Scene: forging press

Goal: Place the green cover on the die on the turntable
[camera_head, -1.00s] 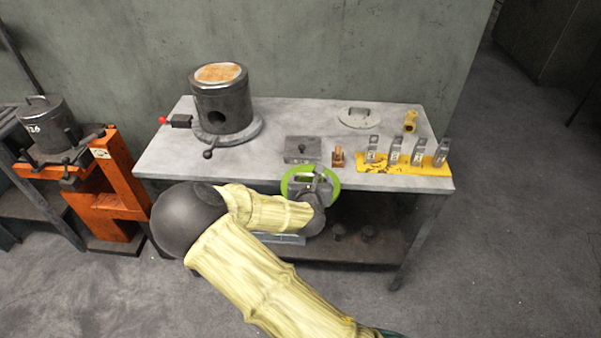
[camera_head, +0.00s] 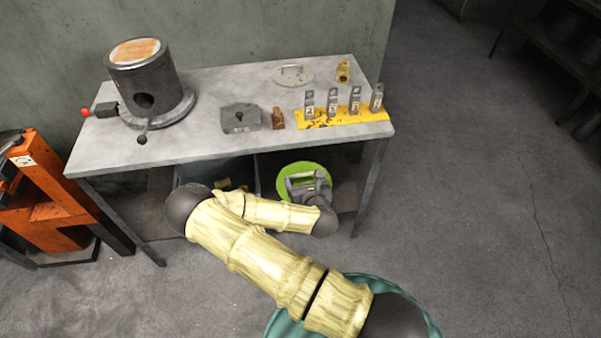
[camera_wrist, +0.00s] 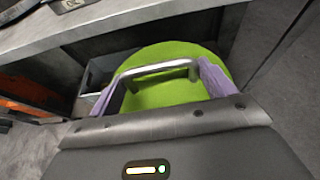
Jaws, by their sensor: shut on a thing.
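The green cover (camera_head: 290,168) is a flat round disc with a metal bar handle (camera_wrist: 160,68). My gripper (camera_head: 305,181) is shut on this handle, and its purple fingers show at both ends of the bar in the wrist view (camera_wrist: 158,82). The cover (camera_wrist: 206,53) appears in front of the table, below the tabletop's front edge in the head view. The die (camera_head: 146,84) is a dark upright cylinder with a rusty orange top and a side hole. It stands on a round turntable (camera_head: 183,112) at the table's left, away from my gripper.
The grey table (camera_head: 215,92) also bears a dark block (camera_head: 240,118), a small brown piece (camera_head: 277,118), a grey lid (camera_head: 292,75), a yellow part (camera_head: 343,71) and a yellow rack (camera_head: 325,121) with tagged blocks. A red-knobbed lever (camera_head: 101,110) sticks out left. An orange stand (camera_head: 48,215) is at left.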

